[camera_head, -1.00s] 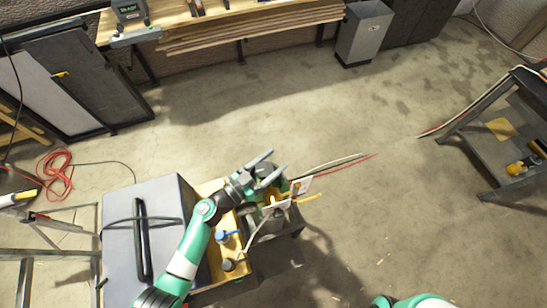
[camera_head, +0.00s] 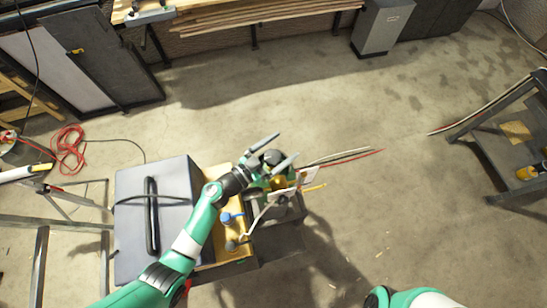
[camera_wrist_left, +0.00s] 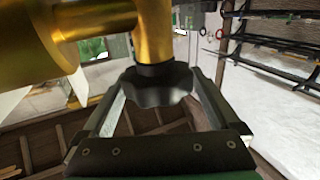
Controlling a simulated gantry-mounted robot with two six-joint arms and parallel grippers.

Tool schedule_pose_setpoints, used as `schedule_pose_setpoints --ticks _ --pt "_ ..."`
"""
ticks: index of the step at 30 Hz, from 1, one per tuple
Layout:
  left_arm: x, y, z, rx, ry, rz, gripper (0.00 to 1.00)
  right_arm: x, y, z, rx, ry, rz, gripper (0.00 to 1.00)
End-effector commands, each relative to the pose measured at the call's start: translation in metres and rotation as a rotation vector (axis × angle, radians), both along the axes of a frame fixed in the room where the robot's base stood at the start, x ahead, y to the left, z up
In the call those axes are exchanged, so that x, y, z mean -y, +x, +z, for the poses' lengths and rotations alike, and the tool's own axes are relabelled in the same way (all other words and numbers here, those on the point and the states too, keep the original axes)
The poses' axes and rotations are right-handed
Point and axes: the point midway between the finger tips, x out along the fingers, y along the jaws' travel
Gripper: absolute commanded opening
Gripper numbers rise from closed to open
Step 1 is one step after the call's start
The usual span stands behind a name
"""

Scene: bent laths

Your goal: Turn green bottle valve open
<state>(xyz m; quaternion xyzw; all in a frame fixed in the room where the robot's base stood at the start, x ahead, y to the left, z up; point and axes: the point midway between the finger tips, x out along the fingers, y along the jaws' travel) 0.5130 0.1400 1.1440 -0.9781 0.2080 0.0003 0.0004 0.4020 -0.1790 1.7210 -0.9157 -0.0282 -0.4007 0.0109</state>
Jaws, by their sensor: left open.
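My left gripper (camera_head: 287,145) is over the cart at the lower middle of the head view. Its two fingers are spread apart. In the left wrist view a dark lobed valve knob (camera_wrist_left: 158,88) sits between the fingers, below a brass valve body (camera_wrist_left: 95,30). I cannot tell whether either finger touches the knob. The green bottle is mostly hidden behind the gripper and the parts around it in the head view. My right arm shows only at the bottom right edge, and its gripper is out of view.
A large grey box (camera_head: 175,215) stands left of my left arm. A blue-capped item (camera_head: 228,217) and a white tag (camera_head: 308,174) are close to the gripper. A dark rack (camera_head: 500,140) stands at the right. The concrete floor between is largely clear.

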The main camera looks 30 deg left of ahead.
Motion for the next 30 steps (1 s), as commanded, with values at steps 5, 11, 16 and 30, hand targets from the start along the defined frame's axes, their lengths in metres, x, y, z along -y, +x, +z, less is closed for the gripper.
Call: schedule_pose_setpoints --ticks 5,11,16,30 --pt "0.006 -0.021 0.051 0.0 0.0 -0.002 0.95 0.0 0.0 0.05 0.001 0.0 0.0 0.5" --pt "0.017 -0.06 0.087 -0.003 -0.002 -0.002 0.95 0.0 0.0 0.086 0.001 0.0 0.0 0.5" --pt "0.028 -0.101 0.102 -0.003 -0.001 -0.003 0.95 0.0 0.0 0.101 0.001 0.0 0.0 0.5" --pt "0.037 -0.135 0.114 0.001 0.0 0.0 0.95 0.0 0.0 0.108 0.001 0.0 0.0 0.5"
